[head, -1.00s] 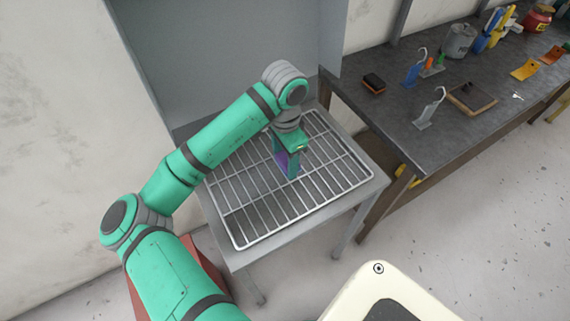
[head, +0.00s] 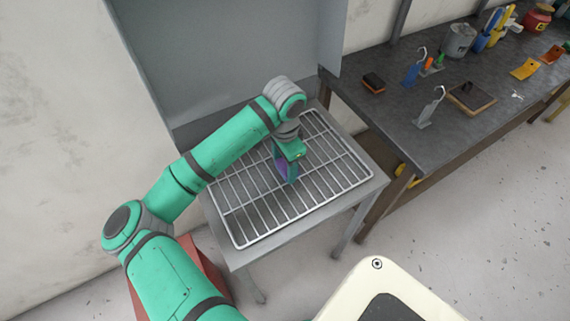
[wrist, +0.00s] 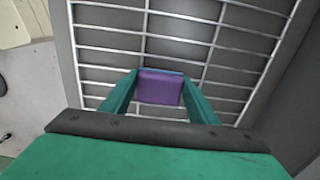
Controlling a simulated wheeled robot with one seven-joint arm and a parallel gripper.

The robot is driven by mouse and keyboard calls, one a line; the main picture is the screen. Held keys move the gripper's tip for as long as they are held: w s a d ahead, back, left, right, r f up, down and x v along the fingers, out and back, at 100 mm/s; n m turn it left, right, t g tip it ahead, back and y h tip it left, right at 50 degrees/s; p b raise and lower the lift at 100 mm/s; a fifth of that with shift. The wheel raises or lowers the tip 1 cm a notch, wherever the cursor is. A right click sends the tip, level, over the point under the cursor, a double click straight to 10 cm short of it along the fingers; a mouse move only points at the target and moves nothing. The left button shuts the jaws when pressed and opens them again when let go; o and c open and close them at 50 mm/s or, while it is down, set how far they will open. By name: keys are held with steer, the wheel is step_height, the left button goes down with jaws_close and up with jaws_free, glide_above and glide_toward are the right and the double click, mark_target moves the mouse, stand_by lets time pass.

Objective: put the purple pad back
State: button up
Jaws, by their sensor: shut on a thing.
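The purple pad (wrist: 160,87) is between the two green fingers of my gripper (wrist: 159,88) in the wrist view, and the gripper is shut on it. In the head view the purple pad (head: 284,169) shows partly, beside and behind my gripper (head: 287,172). The gripper points down over the wire rack (head: 240,222), near its middle. The rack lies on a grey metal table (head: 233,258). Whether the pad touches the rack bars is hard to tell.
A grey panel (head: 225,60) rises behind the rack. Most of the rack is bare.

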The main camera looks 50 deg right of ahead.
mark_target(285, 166)
steer(key=o, duration=1.1)
steer(key=shift+s+f, duration=0.1)
steer(key=shift+f, duration=0.45)
steer(key=shift+r, duration=0.1)
steer(key=shift+o, duration=0.7)
step_height(285, 166, up, 13)
steer(key=shift+d+f, duration=0.15)
steer(key=shift+f, duration=1.8)
steer(key=shift+d+f, duration=0.15)
steer(key=shift+f, duration=1.75)
steer(key=shift+d+f, duration=0.15)
steer(key=shift+f, duration=1.8)
